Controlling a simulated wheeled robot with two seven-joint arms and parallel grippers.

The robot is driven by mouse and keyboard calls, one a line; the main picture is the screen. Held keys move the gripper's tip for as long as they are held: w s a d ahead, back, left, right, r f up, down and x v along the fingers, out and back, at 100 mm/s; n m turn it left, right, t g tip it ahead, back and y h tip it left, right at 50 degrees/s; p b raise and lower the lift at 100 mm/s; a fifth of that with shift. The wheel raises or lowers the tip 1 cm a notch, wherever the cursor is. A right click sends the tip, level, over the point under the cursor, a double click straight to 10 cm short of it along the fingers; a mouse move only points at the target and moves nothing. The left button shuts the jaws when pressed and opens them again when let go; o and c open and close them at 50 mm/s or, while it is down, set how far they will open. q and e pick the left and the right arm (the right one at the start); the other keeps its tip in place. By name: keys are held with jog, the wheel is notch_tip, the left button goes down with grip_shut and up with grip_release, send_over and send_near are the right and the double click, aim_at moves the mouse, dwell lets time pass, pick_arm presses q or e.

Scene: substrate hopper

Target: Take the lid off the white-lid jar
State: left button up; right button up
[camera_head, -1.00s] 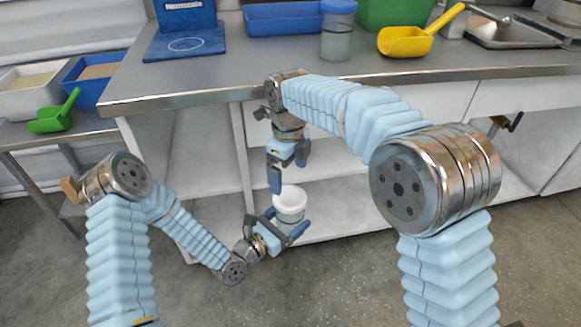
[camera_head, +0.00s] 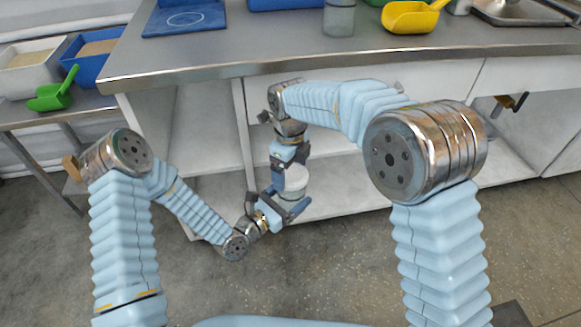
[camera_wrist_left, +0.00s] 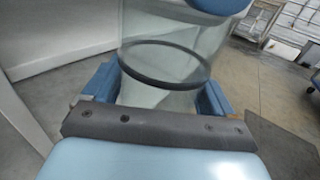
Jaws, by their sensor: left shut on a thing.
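The white-lid jar (camera_head: 291,200) is a clear container with a white lid (camera_head: 297,178), held upright in front of the bench's lower shelf. My left gripper (camera_head: 287,208) is shut around the jar's body. The left wrist view shows the jar's clear wall (camera_wrist_left: 165,65) with a dark ring, between the blue fingers. My right gripper (camera_head: 290,172) points down from above, its fingers apart at the lid. One finger overlaps the lid's left side; I cannot tell whether it touches. A blue part, probably of the right gripper, shows at the top of the left wrist view.
The grey bench top (camera_head: 300,55) lies above and behind the grippers, with its front edge near my right wrist. On it are a blue board (camera_head: 185,18), a clear container (camera_head: 339,18) and a yellow scoop (camera_head: 412,17). The floor in front is clear.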

jog(key=shift+w+d, duration=0.15)
jog(key=shift+w, duration=0.05)
jog(key=shift+c, duration=1.2)
jog(key=n, duration=0.5)
jog(key=shift+n, duration=0.3)
jog(key=n, duration=0.9)
jog(key=shift+s, duration=0.15)
jog(key=n, duration=0.6)
jog(key=shift+s+r+n, duration=0.1)
jog(key=shift+n, duration=0.3)
jog(key=n, duration=1.2)
jog(key=shift+s+d, duration=0.1)
jog(key=shift+d, duration=0.05)
jog(key=n, duration=0.3)
jog(key=shift+n, duration=0.4)
jog(key=n, duration=1.2)
jog(key=shift+r, duration=0.1)
jog(key=n, duration=0.4)
jog(key=shift+w+n, duration=0.2)
jog(key=shift+n, duration=0.2)
